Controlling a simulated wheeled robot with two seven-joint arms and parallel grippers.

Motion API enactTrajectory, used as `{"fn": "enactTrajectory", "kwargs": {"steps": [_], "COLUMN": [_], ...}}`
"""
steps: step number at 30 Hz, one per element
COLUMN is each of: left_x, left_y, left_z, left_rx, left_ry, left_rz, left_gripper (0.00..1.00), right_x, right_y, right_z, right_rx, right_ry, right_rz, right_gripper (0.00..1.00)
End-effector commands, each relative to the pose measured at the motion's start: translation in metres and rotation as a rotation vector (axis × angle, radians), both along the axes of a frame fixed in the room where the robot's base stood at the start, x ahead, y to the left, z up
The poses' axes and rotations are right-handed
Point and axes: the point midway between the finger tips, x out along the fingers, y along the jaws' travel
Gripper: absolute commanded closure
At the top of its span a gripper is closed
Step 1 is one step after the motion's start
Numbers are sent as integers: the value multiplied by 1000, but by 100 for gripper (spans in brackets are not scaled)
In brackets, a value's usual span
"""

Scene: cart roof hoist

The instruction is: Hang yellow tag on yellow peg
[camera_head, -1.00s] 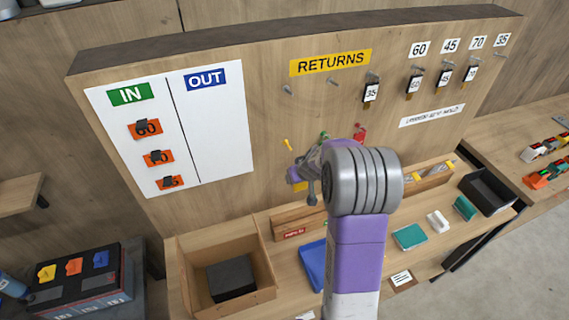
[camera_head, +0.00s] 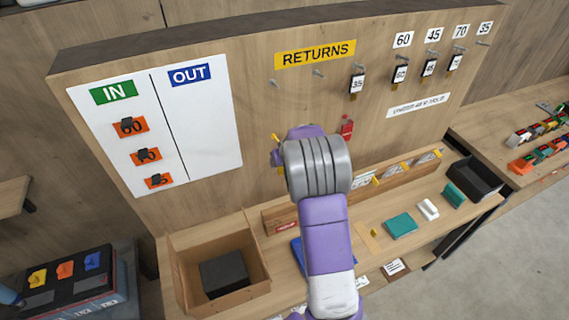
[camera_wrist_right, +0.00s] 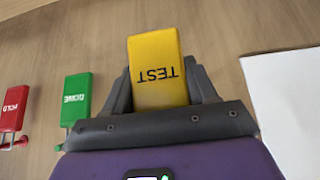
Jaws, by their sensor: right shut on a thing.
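My right gripper (camera_wrist_right: 160,90) is shut on the yellow tag (camera_wrist_right: 156,68), which carries the word TEST, upside down in the right wrist view. In the head view my right arm covers most of the gripper, and only a sliver of the tag shows. The yellow peg (camera_head: 276,138) sticks out of the wooden board just above and left of my right wrist. It does not show in the right wrist view, so I cannot tell whether the tag touches it. My left gripper is not in view.
A red tag (camera_wrist_right: 13,108) and a green tag (camera_wrist_right: 76,98) hang on pegs beside the gripper. A white IN/OUT sheet (camera_head: 205,130) is left of it on the board. Below are an open wooden box (camera_head: 262,280), a shelf with teal blocks (camera_head: 400,226) and a black tray (camera_head: 480,180).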

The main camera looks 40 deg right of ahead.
Motion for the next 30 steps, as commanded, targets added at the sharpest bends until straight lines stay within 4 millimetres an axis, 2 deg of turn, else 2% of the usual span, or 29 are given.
{"fn": "enactTrajectory", "kwargs": {"steps": [17,30], "left_x": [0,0], "left_y": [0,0], "left_z": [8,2], "left_rx": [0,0], "left_ry": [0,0], "left_rz": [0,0], "left_gripper": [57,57], "right_x": [34,49], "right_y": [-10,-13], "right_z": [-1,-5], "right_rx": [-1,-4], "right_ry": [-1,-9], "right_rz": [1,1], "right_gripper": [77,77]}}
